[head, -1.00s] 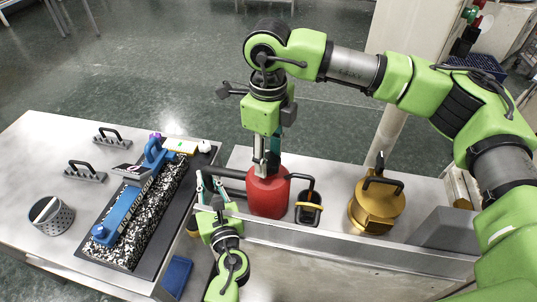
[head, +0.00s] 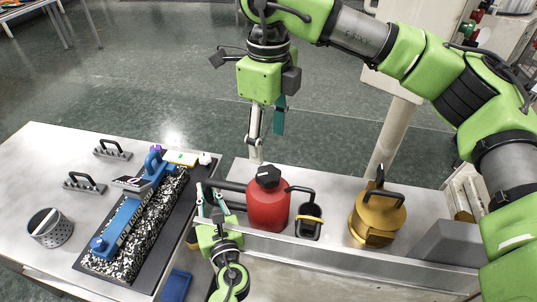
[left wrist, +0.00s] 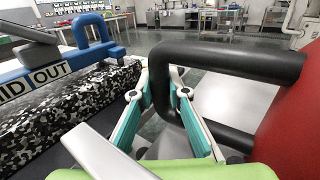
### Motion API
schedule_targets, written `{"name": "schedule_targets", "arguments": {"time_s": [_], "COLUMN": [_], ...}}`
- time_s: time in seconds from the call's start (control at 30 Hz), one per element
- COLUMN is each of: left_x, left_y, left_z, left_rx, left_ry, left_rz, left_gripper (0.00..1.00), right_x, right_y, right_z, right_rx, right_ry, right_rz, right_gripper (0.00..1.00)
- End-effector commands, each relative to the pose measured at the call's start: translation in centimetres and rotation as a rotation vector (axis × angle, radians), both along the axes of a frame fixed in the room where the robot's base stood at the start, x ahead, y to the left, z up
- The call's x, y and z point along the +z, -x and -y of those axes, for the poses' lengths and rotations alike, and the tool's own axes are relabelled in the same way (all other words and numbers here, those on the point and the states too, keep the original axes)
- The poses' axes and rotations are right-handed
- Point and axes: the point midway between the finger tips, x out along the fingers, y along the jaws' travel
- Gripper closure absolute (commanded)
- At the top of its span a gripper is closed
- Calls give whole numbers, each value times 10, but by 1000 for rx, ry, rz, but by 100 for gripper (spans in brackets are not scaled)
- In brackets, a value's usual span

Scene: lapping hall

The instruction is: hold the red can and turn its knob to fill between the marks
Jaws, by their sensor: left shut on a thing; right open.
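The red can (head: 268,208) stands upright on the steel bench. A black knob (head: 268,177) sits on its top, and a black spout (head: 300,189) reaches right toward a small dark cup with a yellow band (head: 309,222). My left gripper (head: 211,203) is shut on the can's black handle (head: 232,186) at its left side. In the left wrist view the handle (left wrist: 225,60) passes between the teal finger pads, with the red can (left wrist: 290,130) at right. My right gripper (head: 266,138) is open and empty, above the knob and apart from it. Fill marks cannot be made out.
A brass can (head: 377,215) stands right of the cup, with a grey wedge block (head: 445,243) beyond. A raised steel edge (head: 340,258) runs along the front. At left lie a speckled granite block (head: 130,235), a blue level (head: 125,212) and a perforated pot (head: 50,228).

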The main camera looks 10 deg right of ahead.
Motion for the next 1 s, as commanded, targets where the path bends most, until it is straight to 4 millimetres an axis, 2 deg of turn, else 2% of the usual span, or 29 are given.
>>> {"name": "schedule_targets", "arguments": {"time_s": [0.1, 0.27, 1.0], "left_x": [0, 0, 0], "left_y": [0, 0, 0], "left_z": [0, 0, 0], "left_rx": [-1, -1, -1], "left_ry": [0, 0, 0], "left_rz": [-1, -1, -1], "left_gripper": [100, 100, 100], "right_x": [17, 27, 27], "right_y": [0, 0, 0], "right_z": [0, 0, 0], "right_rx": [-1, -1, 0], "right_ry": [-1, -1, 0], "right_rz": [1, 1, 0], "right_gripper": [43, 43, 43]}}
